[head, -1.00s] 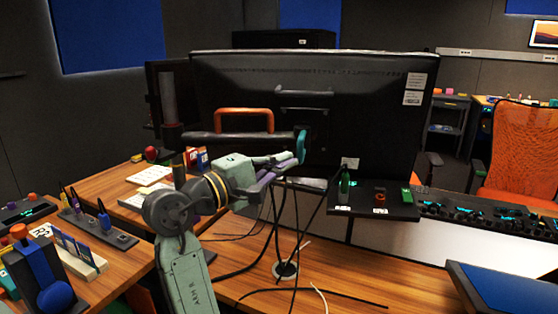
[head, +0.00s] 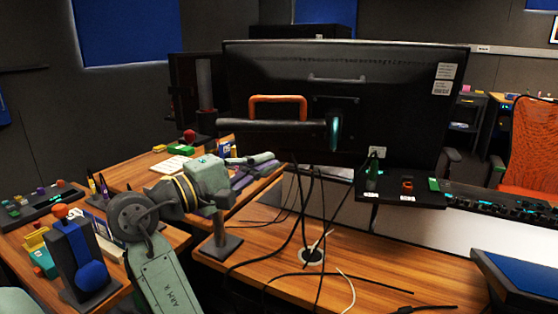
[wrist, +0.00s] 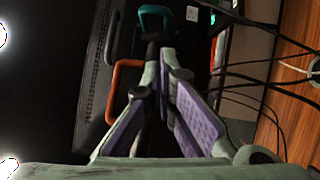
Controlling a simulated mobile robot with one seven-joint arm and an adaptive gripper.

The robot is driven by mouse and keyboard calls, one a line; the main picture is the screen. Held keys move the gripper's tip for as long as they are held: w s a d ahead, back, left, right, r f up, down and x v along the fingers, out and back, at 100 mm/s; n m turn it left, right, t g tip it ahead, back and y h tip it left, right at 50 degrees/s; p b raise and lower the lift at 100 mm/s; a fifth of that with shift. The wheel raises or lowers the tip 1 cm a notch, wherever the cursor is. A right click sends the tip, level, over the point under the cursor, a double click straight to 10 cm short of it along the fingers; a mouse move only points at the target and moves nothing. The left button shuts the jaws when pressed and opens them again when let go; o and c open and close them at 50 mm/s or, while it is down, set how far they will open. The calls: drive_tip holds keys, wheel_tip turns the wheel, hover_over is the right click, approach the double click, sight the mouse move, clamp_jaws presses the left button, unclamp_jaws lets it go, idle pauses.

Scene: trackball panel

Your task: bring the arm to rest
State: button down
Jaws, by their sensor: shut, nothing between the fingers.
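My gripper (head: 270,163) shows in the head view at the end of my grey-green arm, left of the monitor's centre and below the orange handle. Its purple-padded fingers are shut with nothing held. In the wrist view my gripper (wrist: 166,66) points towards the monitor's back, its fingertips together in front of the monitor stand. A dark panel (head: 70,245) with a blue trackball (head: 92,275) stands at the lower left in the head view, beside my arm and apart from my gripper.
A large black monitor (head: 400,85) with an orange handle (head: 277,100) and a stand arm (head: 270,134) fills the middle. Cables (head: 300,215) hang below it. A small shelf (head: 420,200) sits to the right.

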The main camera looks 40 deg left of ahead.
drive_tip(key=shift+s, duration=0.4)
